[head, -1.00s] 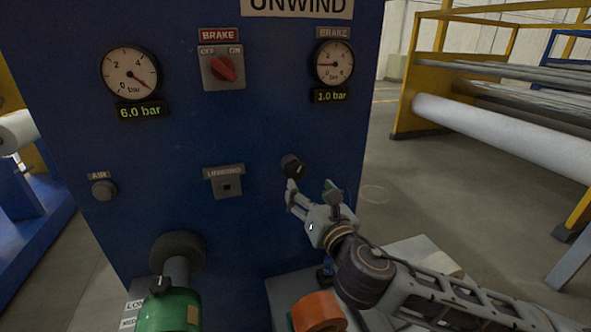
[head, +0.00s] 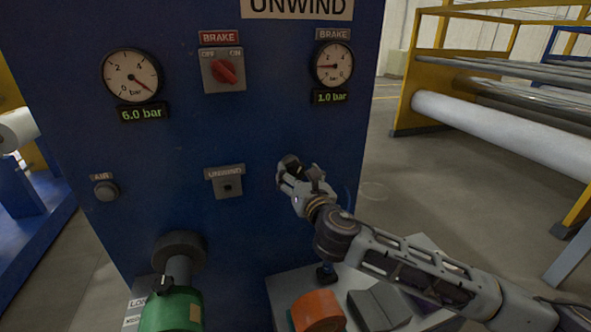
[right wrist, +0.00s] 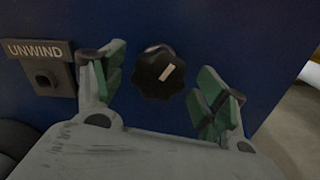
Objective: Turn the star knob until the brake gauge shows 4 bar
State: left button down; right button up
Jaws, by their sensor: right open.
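The black star knob (head: 289,162) sits on the blue panel below the brake gauge. In the right wrist view the star knob (right wrist: 158,72) has a pale mark tilted to the upper right. My right gripper (head: 298,176) is at the knob in the head view and partly covers it. In the right wrist view my right gripper (right wrist: 163,92) is open, its green-padded fingers to either side of the knob; I cannot tell whether they touch it. The brake gauge (head: 332,65) has its needle pointing left, and its display (head: 331,97) reads 1.0 bar. My left gripper is not in view.
A second gauge (head: 132,76) reads 6.0 bar. A red brake switch (head: 224,70), an unwind socket (head: 227,184) and an air knob (head: 104,190) are on the panel. A grey table (head: 281,291) below carries an orange roll (head: 318,311). A green cylinder (head: 172,311) stands at lower left.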

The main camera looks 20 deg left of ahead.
jog(key=shift+x, duration=1.15)
jog(key=shift+c, duration=0.3)
jog(key=c, duration=1)
